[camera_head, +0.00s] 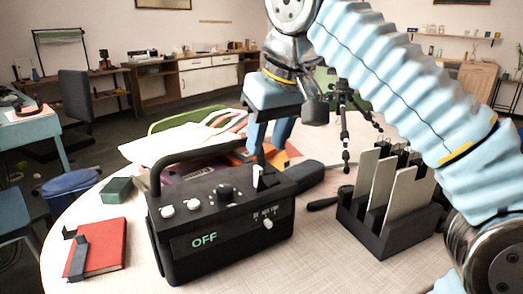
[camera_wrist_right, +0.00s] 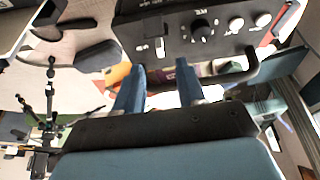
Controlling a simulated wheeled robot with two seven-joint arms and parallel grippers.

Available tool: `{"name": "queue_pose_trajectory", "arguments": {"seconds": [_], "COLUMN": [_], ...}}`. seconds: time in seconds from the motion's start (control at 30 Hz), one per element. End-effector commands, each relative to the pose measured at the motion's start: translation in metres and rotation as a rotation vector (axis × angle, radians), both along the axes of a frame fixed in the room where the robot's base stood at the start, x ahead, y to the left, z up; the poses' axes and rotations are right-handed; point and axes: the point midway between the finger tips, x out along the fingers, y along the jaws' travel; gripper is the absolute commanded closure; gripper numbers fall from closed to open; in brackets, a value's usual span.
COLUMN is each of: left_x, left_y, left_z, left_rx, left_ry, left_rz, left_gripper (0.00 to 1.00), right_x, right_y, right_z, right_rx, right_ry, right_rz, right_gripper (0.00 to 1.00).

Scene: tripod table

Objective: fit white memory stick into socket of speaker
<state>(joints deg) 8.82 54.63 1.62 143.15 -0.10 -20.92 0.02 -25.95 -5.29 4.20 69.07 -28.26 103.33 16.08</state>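The black speaker (camera_head: 215,240) with a carrying handle stands on the table, its display reading OFF. A small white piece (camera_head: 257,177), apparently the memory stick, stands upright at the right end of the speaker's top beside a dark block. In the right wrist view a small pale piece (camera_wrist_right: 160,47) shows there. I cannot tell how deep it sits, and the socket opening is not clearly seen. My right gripper (camera_head: 267,143) is above and behind that end, fingers down. The right wrist view shows its two blue fingers (camera_wrist_right: 159,95) apart with nothing between them. My left gripper is out of view.
A black rack (camera_head: 385,240) with pale upright plates stands right of the speaker. A red notebook (camera_head: 100,250) and a dark green box (camera_head: 116,190) lie left. A small tripod (camera_head: 345,125), papers and a bag are behind. The table front right is clear.

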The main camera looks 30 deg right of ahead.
Motion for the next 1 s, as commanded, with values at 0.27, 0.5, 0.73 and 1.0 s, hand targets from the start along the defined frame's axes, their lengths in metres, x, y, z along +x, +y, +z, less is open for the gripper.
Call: {"name": "queue_pose_trajectory", "arguments": {"seconds": [0.27,0.5,0.73,1.0], "left_x": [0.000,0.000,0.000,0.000], "left_y": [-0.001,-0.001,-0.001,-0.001], "left_z": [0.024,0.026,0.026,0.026], "left_rx": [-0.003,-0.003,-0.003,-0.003], "left_ry": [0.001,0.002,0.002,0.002], "left_rz": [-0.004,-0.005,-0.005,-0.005], "left_gripper": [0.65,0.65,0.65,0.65], "right_x": [-0.021,-0.025,-0.025,-0.025], "right_y": [0.000,0.000,0.000,0.000], "right_z": [0.053,0.061,0.060,0.060], "right_rx": [0.000,-0.001,-0.001,0.000], "right_ry": [-0.001,0.001,0.000,0.000], "right_rz": [0.000,0.000,0.000,0.000], "right_gripper": [0.61,0.61,0.61,0.61]}}
